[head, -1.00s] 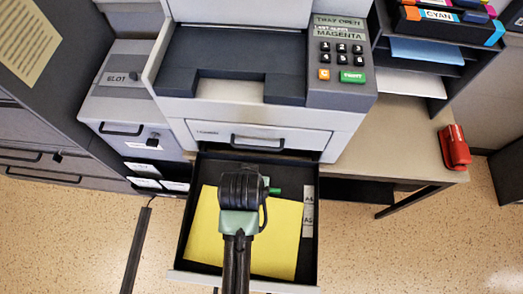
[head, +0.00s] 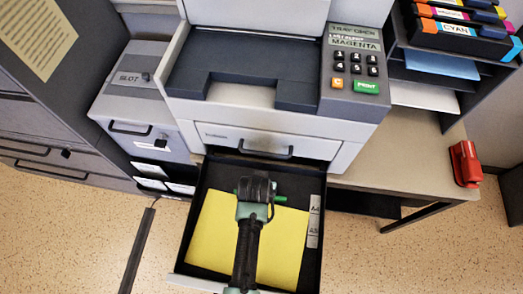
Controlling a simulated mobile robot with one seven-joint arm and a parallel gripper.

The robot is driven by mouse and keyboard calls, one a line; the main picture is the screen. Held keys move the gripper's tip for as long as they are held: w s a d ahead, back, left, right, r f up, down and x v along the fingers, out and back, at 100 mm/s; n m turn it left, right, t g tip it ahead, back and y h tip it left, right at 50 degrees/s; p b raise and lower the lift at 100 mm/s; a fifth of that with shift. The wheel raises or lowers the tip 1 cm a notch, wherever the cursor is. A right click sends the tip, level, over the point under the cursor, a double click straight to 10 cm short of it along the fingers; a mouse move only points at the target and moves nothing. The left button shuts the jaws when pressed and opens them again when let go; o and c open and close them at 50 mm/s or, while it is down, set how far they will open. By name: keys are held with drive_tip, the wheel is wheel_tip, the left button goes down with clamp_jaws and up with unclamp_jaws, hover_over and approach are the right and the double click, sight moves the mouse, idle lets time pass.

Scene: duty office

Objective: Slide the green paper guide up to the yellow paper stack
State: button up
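The yellow paper stack (head: 212,236) lies flat in the open dark drawer tray (head: 197,186) of the printer. The green paper guide (head: 279,199) shows as a short green piece at the right of my gripper, with a small green bit at its left, near the stack's back edge. My gripper (head: 257,187) is over the tray at the back edge of the paper and hides most of the guide. Its fingers point away from the camera, so I cannot see whether they are open or shut, or whether they touch the guide.
The printer (head: 270,85) stands behind the tray, its display reading "TRAY OPEN". A size label strip (head: 314,220) runs along the tray's right side. A red stapler-like object (head: 465,164) is on the desk (head: 405,160) at right. Toner boxes (head: 457,30) fill the shelf.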

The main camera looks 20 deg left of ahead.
clamp_jaws()
idle(1.4)
